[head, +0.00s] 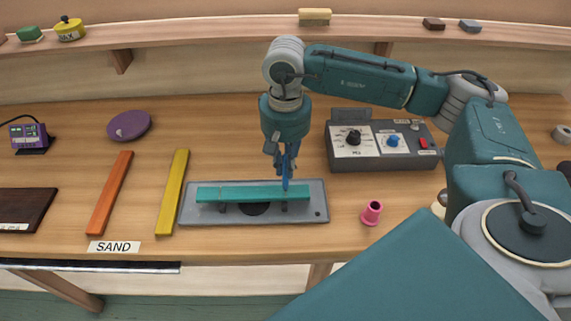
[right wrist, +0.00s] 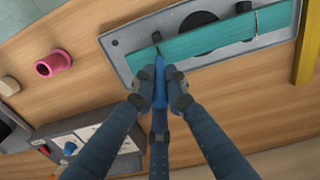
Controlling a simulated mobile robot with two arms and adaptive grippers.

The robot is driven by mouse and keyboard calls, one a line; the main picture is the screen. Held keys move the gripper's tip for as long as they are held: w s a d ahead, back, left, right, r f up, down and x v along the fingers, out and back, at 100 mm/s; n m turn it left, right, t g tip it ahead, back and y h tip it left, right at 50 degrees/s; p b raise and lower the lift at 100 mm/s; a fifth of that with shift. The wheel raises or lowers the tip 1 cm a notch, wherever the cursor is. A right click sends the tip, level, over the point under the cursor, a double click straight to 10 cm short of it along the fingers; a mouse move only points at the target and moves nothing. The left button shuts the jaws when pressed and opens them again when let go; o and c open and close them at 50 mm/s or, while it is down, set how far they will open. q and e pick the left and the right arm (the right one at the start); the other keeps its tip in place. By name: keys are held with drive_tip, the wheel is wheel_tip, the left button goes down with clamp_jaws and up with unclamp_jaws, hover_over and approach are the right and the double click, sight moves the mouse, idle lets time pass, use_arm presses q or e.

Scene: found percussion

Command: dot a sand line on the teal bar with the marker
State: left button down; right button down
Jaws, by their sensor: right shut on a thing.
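The teal bar (head: 240,194) lies across supports on a grey plate (head: 192,212), over a dark round opening. My right gripper (head: 285,168) points down above the right part of the bar. It is shut on a blue marker (head: 285,184), whose lower end is at or just above the bar; I cannot tell whether it touches. In the right wrist view the marker (right wrist: 160,82) sits between the fingertips, its end by the near edge of the teal bar (right wrist: 220,40). My left gripper is not in view.
An orange bar (head: 110,192) and a yellow bar (head: 173,192) lie left of the plate. A pink cup-like piece (head: 371,213) stands right of the plate. A grey control box (head: 383,150) is behind it.

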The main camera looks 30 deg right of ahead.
drive_tip(key=shift+r+p, duration=1.5)
drive_tip(key=shift+r, duration=1.95)
